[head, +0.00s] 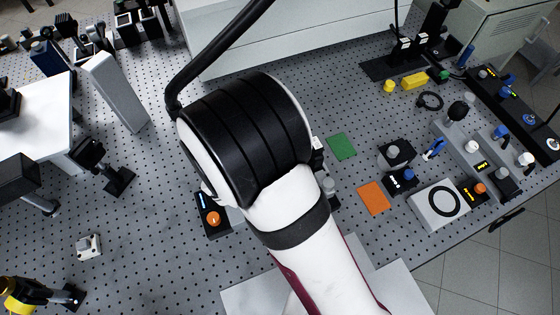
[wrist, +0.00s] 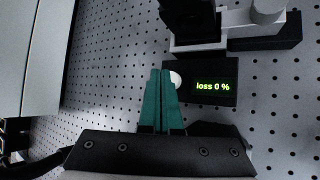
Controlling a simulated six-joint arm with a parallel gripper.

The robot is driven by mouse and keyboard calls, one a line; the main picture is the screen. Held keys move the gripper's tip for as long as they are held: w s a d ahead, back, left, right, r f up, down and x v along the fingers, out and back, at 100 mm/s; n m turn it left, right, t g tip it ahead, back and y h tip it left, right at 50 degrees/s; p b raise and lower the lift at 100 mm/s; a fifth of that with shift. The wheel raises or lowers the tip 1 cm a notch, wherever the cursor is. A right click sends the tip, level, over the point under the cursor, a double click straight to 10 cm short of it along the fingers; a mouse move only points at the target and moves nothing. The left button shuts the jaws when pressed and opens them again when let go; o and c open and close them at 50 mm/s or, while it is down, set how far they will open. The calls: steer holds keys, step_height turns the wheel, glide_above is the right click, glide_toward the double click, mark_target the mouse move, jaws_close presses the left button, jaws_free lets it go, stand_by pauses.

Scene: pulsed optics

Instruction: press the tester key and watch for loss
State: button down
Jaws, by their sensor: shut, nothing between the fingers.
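The tester (wrist: 229,99) is a black box in the wrist view, with a display (wrist: 212,86) that reads "loss 0 %" in green-yellow. Its round white key (wrist: 176,80) is left of the display and partly hidden by my fingers. My gripper (wrist: 161,72) has teal fingers, which are shut together and empty. The fingertips overlap the left side of the key in the picture; I cannot tell whether they touch it. In the head view my arm covers the gripper, and I cannot make out the tester there.
A black device with an orange knob (head: 213,218) stands left of my arm on the perforated table. Right of my arm lie a green square (head: 341,146) and an orange square (head: 374,198). Optical mounts and a white box (head: 427,218) stand further right. In the wrist view, a mount (wrist: 194,22) stands just above the tester.

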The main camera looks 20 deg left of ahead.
steer(key=shift+f, duration=0.65)
stand_by(0.8)
steer(key=shift+r, duration=1.05)
steer(key=shift+r, duration=0.1)
step_height(320, 180, up, 6)
steer(key=shift+f, duration=0.1)
